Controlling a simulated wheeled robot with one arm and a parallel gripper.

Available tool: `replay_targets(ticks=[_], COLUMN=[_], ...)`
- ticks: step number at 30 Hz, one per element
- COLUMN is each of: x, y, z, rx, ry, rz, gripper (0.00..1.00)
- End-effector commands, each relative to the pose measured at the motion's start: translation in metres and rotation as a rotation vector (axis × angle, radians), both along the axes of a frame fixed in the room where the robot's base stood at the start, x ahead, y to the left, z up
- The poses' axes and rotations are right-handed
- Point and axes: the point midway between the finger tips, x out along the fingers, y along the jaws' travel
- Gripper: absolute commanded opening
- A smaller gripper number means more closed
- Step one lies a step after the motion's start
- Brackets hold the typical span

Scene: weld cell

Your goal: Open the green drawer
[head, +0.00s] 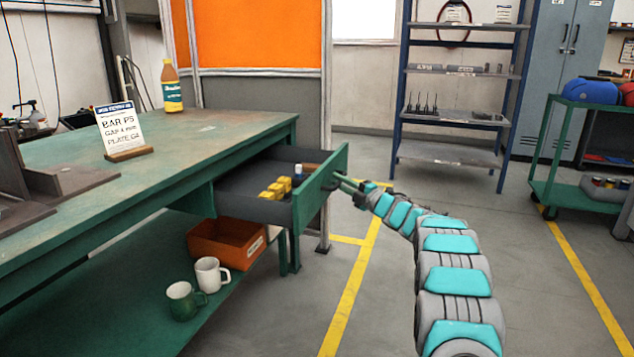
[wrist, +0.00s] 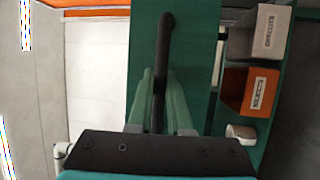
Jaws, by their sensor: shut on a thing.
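The green drawer (head: 322,184) stands pulled out from the right end of the green workbench. Its dark grey inside shows, with yellow blocks (head: 276,188) and a small blue-and-white item (head: 298,171) in it. My gripper (head: 345,184) is at the outer face of the drawer front. In the wrist view the green fingers (wrist: 157,88) are closed around the dark bar handle (wrist: 166,40), which stands across the green drawer front (wrist: 194,60). The far ends of the fingers are partly hidden by the handle.
On the bench top (head: 220,127) stand a sign (head: 120,130) and a bottle (head: 172,88). An orange bin (head: 222,243) and two mugs (head: 211,274) sit on the lower shelf. A shelf rack (head: 458,100) and green cart (head: 580,140) stand beyond. Floor right of the drawer is clear.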

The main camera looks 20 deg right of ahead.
Motion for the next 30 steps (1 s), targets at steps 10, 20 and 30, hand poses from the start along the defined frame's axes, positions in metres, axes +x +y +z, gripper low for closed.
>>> replay_targets(ticks=[10, 20, 30], x=[-0.034, -0.042, -0.042], y=[-0.048, -0.059, -0.059], z=[-0.002, -0.001, -0.001], rx=[-0.002, -0.001, -0.001], ry=[0.001, 0.002, 0.002], rz=[-0.002, 0.000, 0.000], gripper=[0.00, 0.00, 0.24])
